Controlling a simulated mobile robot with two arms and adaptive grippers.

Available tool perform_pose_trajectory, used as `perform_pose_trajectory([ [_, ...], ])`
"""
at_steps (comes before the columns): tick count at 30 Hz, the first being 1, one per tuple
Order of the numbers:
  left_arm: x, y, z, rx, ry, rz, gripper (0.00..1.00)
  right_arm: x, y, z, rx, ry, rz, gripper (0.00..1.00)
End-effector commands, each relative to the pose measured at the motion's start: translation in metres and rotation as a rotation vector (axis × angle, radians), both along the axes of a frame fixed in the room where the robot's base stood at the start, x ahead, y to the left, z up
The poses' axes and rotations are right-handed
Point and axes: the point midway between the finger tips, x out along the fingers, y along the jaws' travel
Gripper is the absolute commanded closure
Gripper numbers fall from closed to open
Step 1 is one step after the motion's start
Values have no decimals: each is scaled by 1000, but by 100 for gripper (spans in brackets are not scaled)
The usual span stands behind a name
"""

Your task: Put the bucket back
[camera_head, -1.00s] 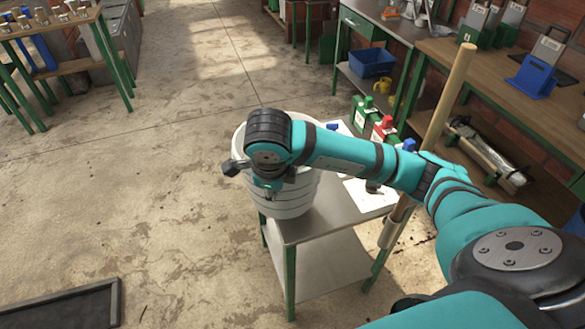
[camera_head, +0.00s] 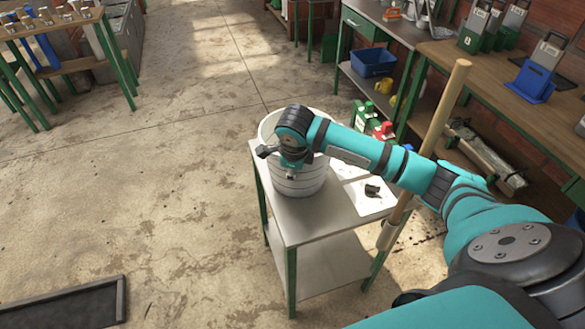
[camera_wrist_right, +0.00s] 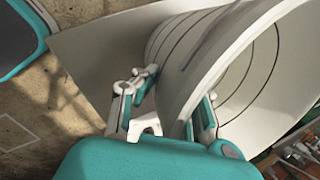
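The white bucket (camera_head: 300,182) with dark rings stands upright, apparently on the metal top of a small green-legged table (camera_head: 310,226). My right gripper (camera_head: 289,172) is at the bucket's near side, reaching down over its rim. In the right wrist view, the bucket (camera_wrist_right: 190,55) fills the upper right and its wall passes between the fingers of my right gripper (camera_wrist_right: 178,100). One finger is outside the wall and the other is inside. The gripper appears shut on the wall, though the contact is partly hidden. My left gripper is not in view.
White paper (camera_head: 368,198) with a small dark object lies right of the bucket. A wooden pole (camera_head: 440,130) stands by the table's right side. Green and red-capped containers (camera_head: 367,120) are behind. A workbench (camera_head: 500,75) lines the right. The floor at left is open.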

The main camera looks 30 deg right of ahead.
Motion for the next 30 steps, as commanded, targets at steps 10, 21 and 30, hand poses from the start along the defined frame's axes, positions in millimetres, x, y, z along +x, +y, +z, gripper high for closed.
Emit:
perform_pose_trajectory([
  [10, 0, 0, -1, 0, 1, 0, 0, 0, 0, 0, 0, 0, 0, 71],
  [21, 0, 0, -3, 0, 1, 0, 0, -2, 2, 13, 0, -4, 0, 71],
  [30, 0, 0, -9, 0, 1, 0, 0, -19, 11, 72, 0, -6, 0, 71],
])
